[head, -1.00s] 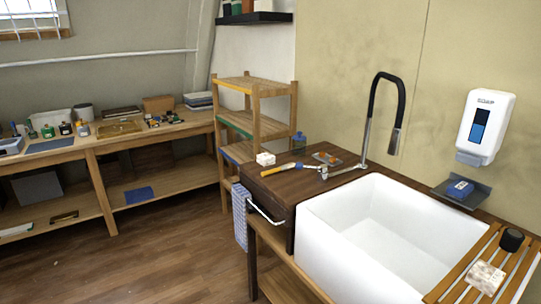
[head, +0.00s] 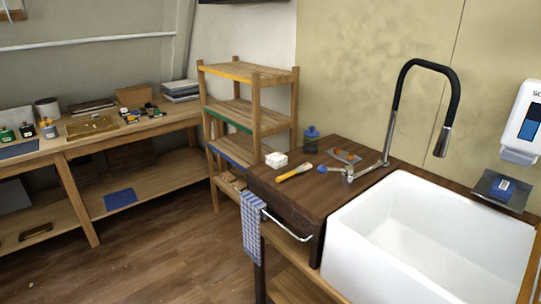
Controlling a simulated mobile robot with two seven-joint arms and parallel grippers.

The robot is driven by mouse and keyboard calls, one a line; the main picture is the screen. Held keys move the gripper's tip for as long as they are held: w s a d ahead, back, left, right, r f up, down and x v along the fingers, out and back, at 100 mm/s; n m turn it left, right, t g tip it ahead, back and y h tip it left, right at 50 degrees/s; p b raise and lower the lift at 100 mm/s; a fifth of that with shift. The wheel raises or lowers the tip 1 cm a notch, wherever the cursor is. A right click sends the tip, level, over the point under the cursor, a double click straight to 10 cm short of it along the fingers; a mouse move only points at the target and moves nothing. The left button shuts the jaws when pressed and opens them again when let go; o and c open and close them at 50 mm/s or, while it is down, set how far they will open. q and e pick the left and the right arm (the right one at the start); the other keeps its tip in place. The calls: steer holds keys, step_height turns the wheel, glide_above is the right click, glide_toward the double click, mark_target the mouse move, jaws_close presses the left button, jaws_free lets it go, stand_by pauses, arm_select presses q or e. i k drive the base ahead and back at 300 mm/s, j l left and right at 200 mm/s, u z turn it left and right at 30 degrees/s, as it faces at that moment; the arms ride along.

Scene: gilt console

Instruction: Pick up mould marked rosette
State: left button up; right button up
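No marking that reads rosette can be made out in the head view. A small white block (head: 276,160) sits on the dark wooden counter left of the sink; whether it is a mould is too small to tell. A gold-coloured tray or frame (head: 91,127) lies on the long workbench at the left. A brown-gold flat piece (head: 35,232) lies on the bench's lower shelf. Neither of my grippers is in view.
A white sink (head: 430,235) with a black tap (head: 455,95) fills the right. A yellow-handled brush (head: 294,172) and a blue jar (head: 311,140) are on the counter. A wooden rack (head: 255,105) stands behind. The wood floor (head: 150,250) at left is clear.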

mark_target(276, 160)
steer(key=i+j, duration=0.55)
steer(key=j, duration=0.3)
steer(key=i+j, duration=0.6)
steer(key=j, duration=0.25)
steer(key=l+z, duration=0.05)
